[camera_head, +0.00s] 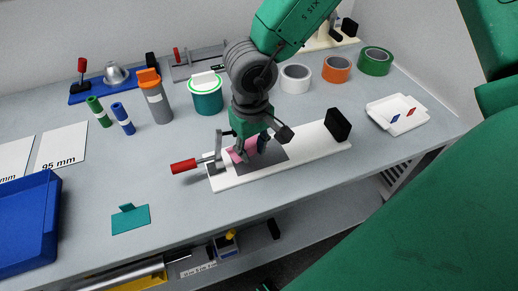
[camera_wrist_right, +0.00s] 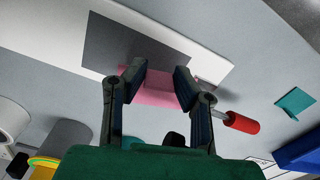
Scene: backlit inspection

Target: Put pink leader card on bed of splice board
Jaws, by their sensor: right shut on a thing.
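The splice board (camera_head: 320,150) is a long white board with a dark grey bed (camera_head: 272,154), a red-handled clamp (camera_head: 184,166) at its left end and a black block (camera_head: 338,123) at its right. My right gripper (camera_head: 246,155) points down over the bed, shut on the pink leader card (camera_head: 236,156). In the right wrist view the pink card (camera_wrist_right: 150,88) shows between the fingertips (camera_wrist_right: 160,82), overlapping the dark bed (camera_wrist_right: 120,48). The fingers hide part of the card. I cannot tell whether it touches the bed. My left gripper is not in view.
A teal card with a tab (camera_head: 130,218) lies front left, near a blue tray (camera_head: 30,235). Behind the board stand an orange-capped bottle (camera_head: 155,100), a teal tub (camera_head: 207,98) and tape rolls (camera_head: 337,69). A white dish (camera_head: 398,115) sits at right.

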